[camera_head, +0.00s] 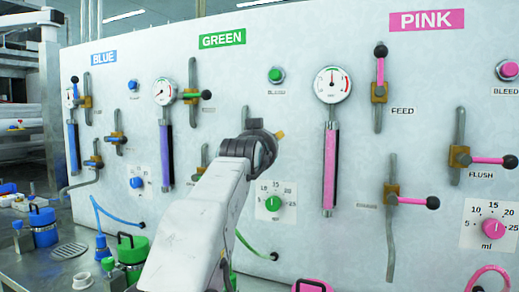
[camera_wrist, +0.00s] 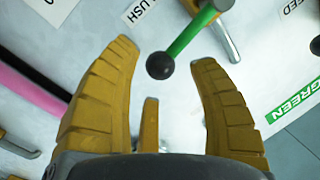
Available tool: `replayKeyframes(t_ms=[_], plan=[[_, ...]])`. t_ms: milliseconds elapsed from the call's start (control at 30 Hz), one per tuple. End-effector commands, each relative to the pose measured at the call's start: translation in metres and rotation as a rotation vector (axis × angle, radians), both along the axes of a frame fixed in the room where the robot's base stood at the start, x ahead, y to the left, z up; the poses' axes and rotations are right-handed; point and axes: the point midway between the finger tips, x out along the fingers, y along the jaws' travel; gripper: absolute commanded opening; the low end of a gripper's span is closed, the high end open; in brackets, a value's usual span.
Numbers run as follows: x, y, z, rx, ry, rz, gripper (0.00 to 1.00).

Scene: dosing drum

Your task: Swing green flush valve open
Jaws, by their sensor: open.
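The green flush valve's lever (camera_wrist: 190,34) shows in the wrist view as a green rod with a black ball knob (camera_wrist: 160,65) at its end, beside a partly cut-off label ending in "USH". My gripper (camera_wrist: 166,55) is open, with one yellow finger on each side of the knob. The knob sits between the fingertips, and no clear contact shows. In the head view my gripper (camera_head: 268,140) is in front of the panel under the GREEN sign (camera_head: 222,38). It hides the flush lever there; a grey pipe (camera_head: 244,117) shows just above it.
The green feed valve (camera_head: 192,95) is to the left, its lever level. A green dosing knob (camera_head: 274,203) is below my gripper and a bleed knob (camera_head: 276,75) above. Pink valves (camera_head: 379,92) are to the right. A green container (camera_head: 132,250) stands on the bench.

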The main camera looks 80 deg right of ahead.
Motion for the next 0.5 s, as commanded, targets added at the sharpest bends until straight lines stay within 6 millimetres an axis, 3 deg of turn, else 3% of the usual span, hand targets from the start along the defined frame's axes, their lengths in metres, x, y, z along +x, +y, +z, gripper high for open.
replayKeyframes(t_ms=[500], plan=[[0.003,0.075,0.002,-0.001,0.000,0.000,0.55]])
